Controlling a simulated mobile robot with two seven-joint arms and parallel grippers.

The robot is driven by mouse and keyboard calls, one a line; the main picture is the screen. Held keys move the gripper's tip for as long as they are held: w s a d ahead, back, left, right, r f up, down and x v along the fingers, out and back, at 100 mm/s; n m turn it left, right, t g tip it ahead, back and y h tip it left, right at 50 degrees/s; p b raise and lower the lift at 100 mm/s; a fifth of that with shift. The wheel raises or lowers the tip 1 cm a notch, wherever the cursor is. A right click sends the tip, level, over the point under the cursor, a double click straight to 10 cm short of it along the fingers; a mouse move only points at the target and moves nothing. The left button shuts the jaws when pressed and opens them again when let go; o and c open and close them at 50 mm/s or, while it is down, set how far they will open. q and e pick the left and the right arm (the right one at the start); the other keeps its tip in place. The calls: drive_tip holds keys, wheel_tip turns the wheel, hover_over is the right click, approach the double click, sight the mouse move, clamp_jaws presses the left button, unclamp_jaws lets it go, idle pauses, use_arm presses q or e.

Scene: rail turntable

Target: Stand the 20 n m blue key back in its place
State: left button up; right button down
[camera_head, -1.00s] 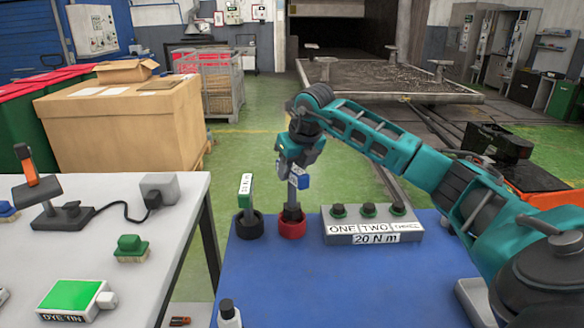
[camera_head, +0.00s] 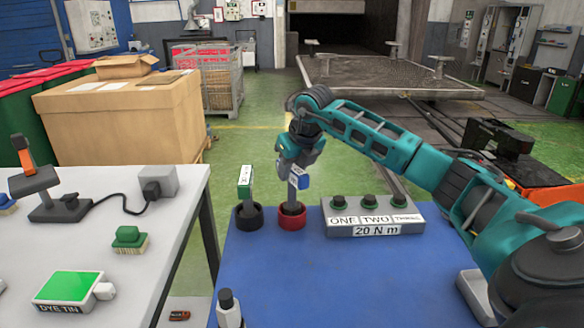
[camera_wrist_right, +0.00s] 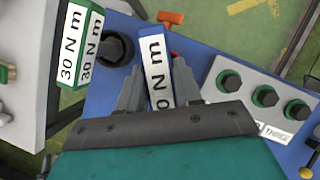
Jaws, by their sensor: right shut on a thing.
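The blue key (camera_head: 299,181) has a blue head with a white label and a grey shaft. It stands roughly upright over the red-rimmed holder (camera_head: 292,222), and its shaft runs down into the ring; how deep is hidden. My right gripper (camera_head: 296,166) is above it, shut on the head. In the right wrist view the blue key (camera_wrist_right: 157,70) is between the fingers of the right gripper (camera_wrist_right: 158,88), its label partly covered and ending in "0 N m". My left gripper is not in view.
A green key (camera_head: 244,182) stands in a black holder (camera_head: 249,222) just left; its label reads 30 N m in the wrist view (camera_wrist_right: 80,45). A grey button box (camera_head: 375,229) marked 20 N m stands right. A bottle (camera_head: 229,312) is at the front. The blue tabletop's middle (camera_head: 340,280) is clear.

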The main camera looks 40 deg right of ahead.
drive_tip(key=shift+f+b, duration=0.6)
drive_tip(key=shift+f, duration=0.35)
drive_tip(key=c, duration=0.7)
unclamp_jaws()
drive_tip(key=v, duration=1.3)
drive_tip(key=shift+w+p, duration=0.1)
drive_tip(key=shift+p, duration=0.25)
